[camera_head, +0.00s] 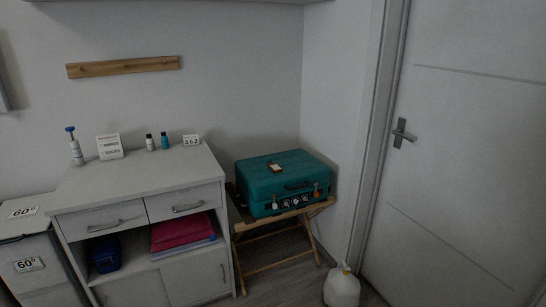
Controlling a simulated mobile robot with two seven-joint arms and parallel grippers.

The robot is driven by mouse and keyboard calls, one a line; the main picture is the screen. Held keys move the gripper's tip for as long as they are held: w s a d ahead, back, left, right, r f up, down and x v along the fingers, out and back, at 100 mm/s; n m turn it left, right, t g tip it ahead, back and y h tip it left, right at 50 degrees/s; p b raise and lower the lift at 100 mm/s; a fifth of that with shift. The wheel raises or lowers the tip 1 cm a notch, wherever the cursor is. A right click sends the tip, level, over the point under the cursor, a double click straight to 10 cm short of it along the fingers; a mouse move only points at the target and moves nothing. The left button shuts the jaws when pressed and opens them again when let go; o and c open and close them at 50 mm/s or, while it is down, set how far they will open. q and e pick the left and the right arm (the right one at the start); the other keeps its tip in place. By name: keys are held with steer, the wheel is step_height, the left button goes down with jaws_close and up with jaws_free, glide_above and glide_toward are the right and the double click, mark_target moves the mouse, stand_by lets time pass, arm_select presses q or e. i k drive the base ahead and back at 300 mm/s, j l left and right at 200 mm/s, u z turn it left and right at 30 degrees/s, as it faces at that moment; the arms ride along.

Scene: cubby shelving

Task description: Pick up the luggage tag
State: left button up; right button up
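The suitcase lies flat on a wooden folding rack (262,231) in the corner. Several small round or tag-like items, too small to make out, show along the suitcase's front face near its dark handle. Neither of my grippers shows in the view.
A white jug (342,288) stands on the floor by the closed door (465,150).

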mark_target(274, 167)
steer(key=i+j+z, duration=0.25)
steer(key=i+j, duration=0.2)
steer(key=j, duration=0.15)
steer(key=i+l+u, duration=0.3)
steer(key=i, duration=0.2)
steer(key=i+l+u, duration=0.3)
steer(key=i+l, duration=0.15)
steer(key=i, duration=0.05)
